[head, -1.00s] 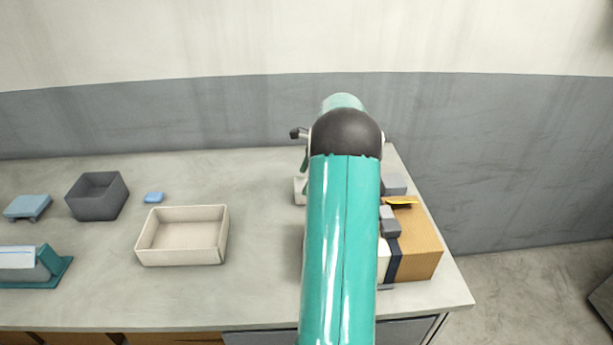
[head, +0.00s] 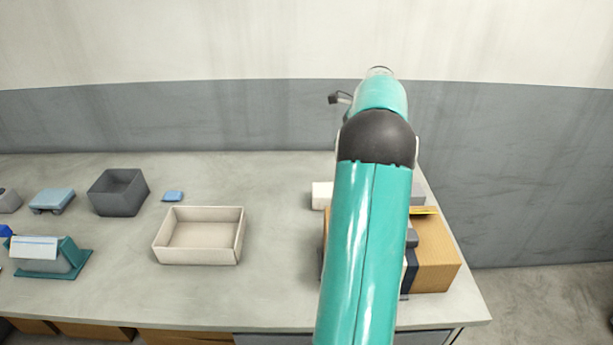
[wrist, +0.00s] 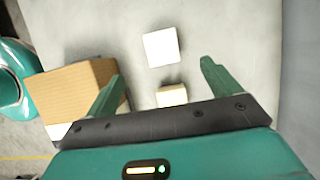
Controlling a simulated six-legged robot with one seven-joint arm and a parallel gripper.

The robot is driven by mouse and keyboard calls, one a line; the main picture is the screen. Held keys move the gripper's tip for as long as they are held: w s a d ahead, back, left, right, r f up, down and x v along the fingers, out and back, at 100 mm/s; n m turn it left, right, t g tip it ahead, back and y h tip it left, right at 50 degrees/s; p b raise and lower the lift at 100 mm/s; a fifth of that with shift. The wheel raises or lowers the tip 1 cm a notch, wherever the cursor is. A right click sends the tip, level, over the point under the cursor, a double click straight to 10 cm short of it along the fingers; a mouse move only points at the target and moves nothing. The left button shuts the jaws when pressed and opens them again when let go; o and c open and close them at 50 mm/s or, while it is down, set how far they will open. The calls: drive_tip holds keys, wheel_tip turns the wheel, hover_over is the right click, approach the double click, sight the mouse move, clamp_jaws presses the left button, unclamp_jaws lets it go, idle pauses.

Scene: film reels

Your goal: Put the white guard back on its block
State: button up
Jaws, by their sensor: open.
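My gripper (wrist: 160,85) is open and empty in the wrist view, its two green fingers wide apart above the table. A plain white square piece (wrist: 160,47), which may be the white guard, lies on the table beyond the fingertips. It appears to be the white piece (head: 321,195) left of my arm in the head view. A small tan block with a pale top (wrist: 172,96) shows between the fingers, close to the gripper's dark base. I cannot tell whether it is the guard's block. In the head view my arm hides the gripper.
A brown box with a dark band (head: 436,252) stands at the table's right end, near grey pieces (head: 418,194). A cream open tray (head: 198,258), dark grey bin (head: 118,195) and blue piece (head: 173,196) stand to the left. Bare table lies between tray and arm.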

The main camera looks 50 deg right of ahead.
drive_tip(key=w+a+r+n+h, duration=0.1)
drive_tip(key=w+a+r+n, duration=0.2)
drive_tip(key=a, duration=0.6)
drive_tip(key=a+r+n, duration=0.3)
drive_tip(key=a+n, duration=0.2)
drive_tip(key=a, duration=0.4)
drive_tip(key=w+a+r+n+h, duration=0.1)
drive_tip(key=w+a+r+n, duration=0.15)
drive_tip(key=a, duration=0.75)
drive_tip(key=s+a+f+n+t, duration=0.1)
drive_tip(key=s+a+f+n, duration=0.1)
drive_tip(key=s+a+n, duration=0.6)
drive_tip(key=s+a+f+n+t, duration=0.1)
drive_tip(key=s+a+f+n, duration=0.1)
drive_tip(key=s+a+n, duration=0.6)
drive_tip(key=a+n, duration=0.1)
drive_tip(key=a, duration=0.6)
drive_tip(key=shift+a+h, duration=0.4)
